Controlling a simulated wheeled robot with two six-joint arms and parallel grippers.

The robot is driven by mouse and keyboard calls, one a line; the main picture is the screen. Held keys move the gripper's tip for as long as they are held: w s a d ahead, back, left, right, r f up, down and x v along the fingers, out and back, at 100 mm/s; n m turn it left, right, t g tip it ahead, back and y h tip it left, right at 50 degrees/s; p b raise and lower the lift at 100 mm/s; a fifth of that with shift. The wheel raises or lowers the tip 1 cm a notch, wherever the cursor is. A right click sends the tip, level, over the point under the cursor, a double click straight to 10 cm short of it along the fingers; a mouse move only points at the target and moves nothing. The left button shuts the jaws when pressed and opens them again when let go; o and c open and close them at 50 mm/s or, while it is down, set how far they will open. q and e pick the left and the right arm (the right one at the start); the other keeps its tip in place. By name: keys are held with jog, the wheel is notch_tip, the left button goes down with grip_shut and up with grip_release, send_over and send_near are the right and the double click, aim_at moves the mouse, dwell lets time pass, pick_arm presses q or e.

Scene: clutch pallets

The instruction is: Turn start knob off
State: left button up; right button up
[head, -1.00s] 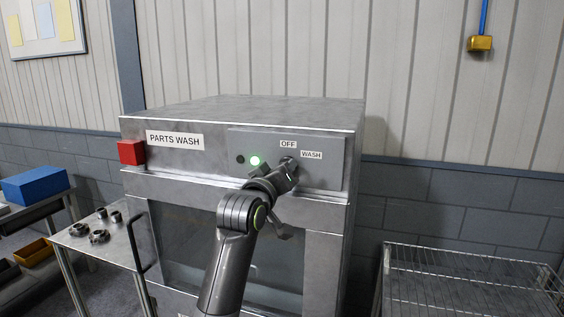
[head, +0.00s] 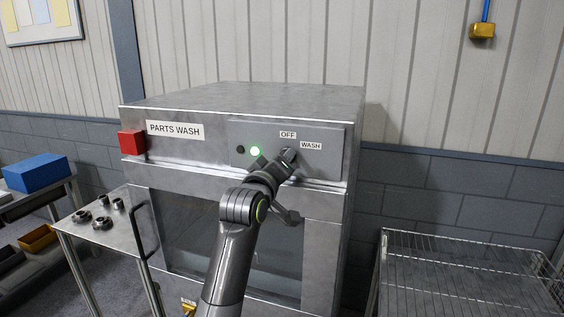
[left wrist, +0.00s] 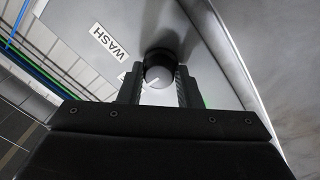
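The start knob is a dark round knob with a pale mark, seen in the left wrist view (left wrist: 160,66) between my left fingers. In the head view my left gripper (head: 284,163) is at the grey control panel (head: 323,170) and mostly hides the knob. In the left wrist view the left gripper's fingers (left wrist: 159,86) lie close along both sides of the knob and appear shut on it. The "OFF" label (head: 288,135) and "WASH" label (head: 311,146) are above and right of the knob. A green light (head: 255,151) is lit. My right gripper is not in view.
The panel is on a metal parts washer (head: 180,182) with a red block (head: 131,143) at its left corner and a dark door handle (head: 143,232). A side table (head: 110,232) with several small parts stands left. A wire rack (head: 465,260) stands right.

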pick_arm(q)
jog(key=o, duration=0.4)
jog(key=shift+s, duration=0.1)
jog(key=b+v, duration=0.6)
jog(key=v, duration=1.1)
jog(key=shift+b, duration=0.3)
jog(key=shift+s, duration=0.1)
